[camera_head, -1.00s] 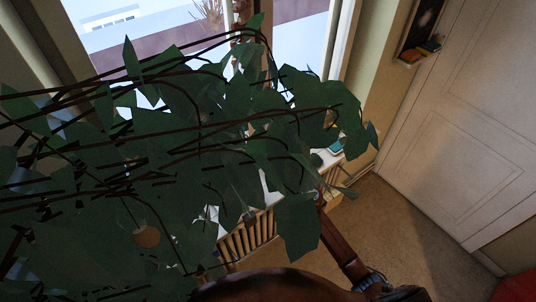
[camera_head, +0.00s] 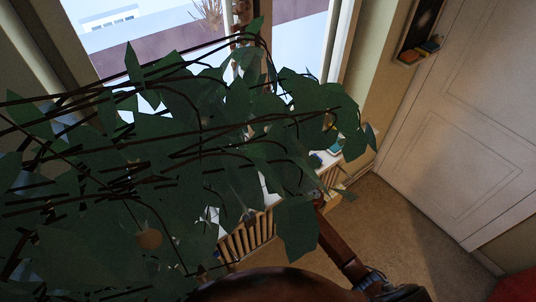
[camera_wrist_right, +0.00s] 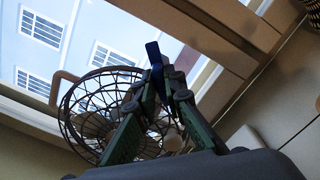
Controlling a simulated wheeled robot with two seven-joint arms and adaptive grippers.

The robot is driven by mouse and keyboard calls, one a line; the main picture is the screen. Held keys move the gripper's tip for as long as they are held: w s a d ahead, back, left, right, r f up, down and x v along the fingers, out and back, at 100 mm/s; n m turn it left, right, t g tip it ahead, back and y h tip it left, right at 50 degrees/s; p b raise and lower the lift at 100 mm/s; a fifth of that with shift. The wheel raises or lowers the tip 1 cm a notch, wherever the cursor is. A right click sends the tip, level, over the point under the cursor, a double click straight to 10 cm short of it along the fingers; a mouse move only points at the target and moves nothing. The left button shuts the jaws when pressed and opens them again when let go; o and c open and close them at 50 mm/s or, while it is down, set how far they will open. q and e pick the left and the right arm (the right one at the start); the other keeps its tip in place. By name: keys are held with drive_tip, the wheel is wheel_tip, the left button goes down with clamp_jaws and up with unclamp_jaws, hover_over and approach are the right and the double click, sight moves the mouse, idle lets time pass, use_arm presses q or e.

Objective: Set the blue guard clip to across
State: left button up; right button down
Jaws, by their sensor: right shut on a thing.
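The blue guard clip (camera_wrist_right: 153,53) shows in the right wrist view as a narrow dark blue upright piece. It stands at the front of a round wire fan guard (camera_wrist_right: 90,112). My right gripper (camera_wrist_right: 162,80) has two dark green fingers that close in toward the clip. The gripper is shut on the clip, whose upper end sticks out beyond the fingertips. The fingers hide its lower part. In the head view, leaves hide the fan, the clip and my right gripper. My left gripper is not in view.
A leafy plant (camera_head: 180,150) with long dark stems fills much of the head view. Behind it are a window (camera_head: 190,30) and a white slatted piece (camera_head: 246,238). A white door (camera_head: 465,130) and open carpet (camera_head: 400,225) lie to the right.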

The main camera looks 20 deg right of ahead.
drive_tip(key=shift+d+f+m+p, duration=0.1)
drive_tip(key=shift+m+p, duration=0.8)
drive_tip(key=shift+m, duration=3.3)
drive_tip(key=c, duration=2)
unclamp_jaws()
drive_tip(key=shift+f, duration=0.1)
drive_tip(key=v, duration=1.2)
